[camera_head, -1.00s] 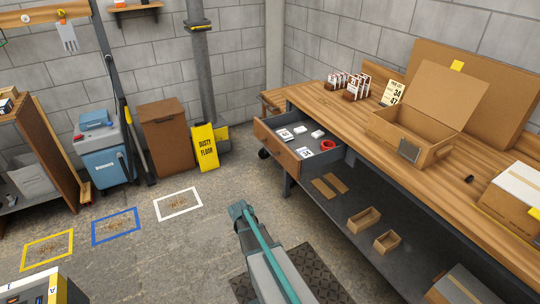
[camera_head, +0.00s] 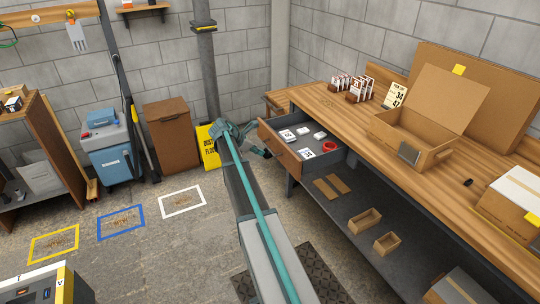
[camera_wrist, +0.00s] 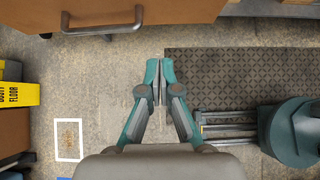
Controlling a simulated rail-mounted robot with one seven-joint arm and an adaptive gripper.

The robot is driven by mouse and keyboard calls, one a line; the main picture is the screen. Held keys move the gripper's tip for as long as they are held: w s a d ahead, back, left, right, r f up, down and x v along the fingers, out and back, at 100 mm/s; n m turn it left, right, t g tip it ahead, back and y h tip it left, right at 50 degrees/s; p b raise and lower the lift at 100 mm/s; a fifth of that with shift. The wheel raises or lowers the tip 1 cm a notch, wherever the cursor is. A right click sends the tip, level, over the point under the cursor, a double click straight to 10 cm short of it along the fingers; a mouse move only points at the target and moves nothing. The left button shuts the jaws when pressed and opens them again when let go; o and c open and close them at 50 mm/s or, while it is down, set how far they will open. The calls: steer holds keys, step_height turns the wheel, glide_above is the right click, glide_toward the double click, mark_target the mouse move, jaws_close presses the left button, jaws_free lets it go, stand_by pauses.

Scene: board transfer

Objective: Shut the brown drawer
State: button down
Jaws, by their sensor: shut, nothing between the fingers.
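The brown drawer (camera_head: 283,148) is pulled out from under the left end of the workbench. Inside it lie white cards, small white boxes and a red ring (camera_head: 329,146). Its brown front, with a grey handle, shows at the upper left of the wrist view (camera_wrist: 100,12). My gripper (camera_wrist: 160,82) is shut and empty. In the head view my gripper (camera_head: 262,151) is just left of the drawer front, on its outer side. In the wrist view a gap shows between the fingertips and the front; I cannot tell its exact depth.
The wooden workbench (camera_head: 345,110) carries an open cardboard box (camera_head: 400,138). A yellow floor sign (camera_head: 207,147) and a brown bin (camera_head: 172,128) stand left of my arm. The floor around the taped squares is clear. A dark mat (camera_wrist: 235,75) lies below.

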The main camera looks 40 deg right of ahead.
mark_target(285, 159)
steer(key=p+x, duration=0.1)
steer(key=x, duration=0.2)
steer(key=d+r+p+x, duration=0.1)
steer(key=x, duration=0.3)
steer(key=p+x, duration=0.1)
steer(key=x, duration=0.3)
steer(key=shift+d, duration=0.35)
steer(key=shift+s+d+p, duration=0.2)
steer(key=shift+d+p, duration=0.1)
steer(key=shift+d, duration=0.35)
steer(key=shift+d, duration=0.1)
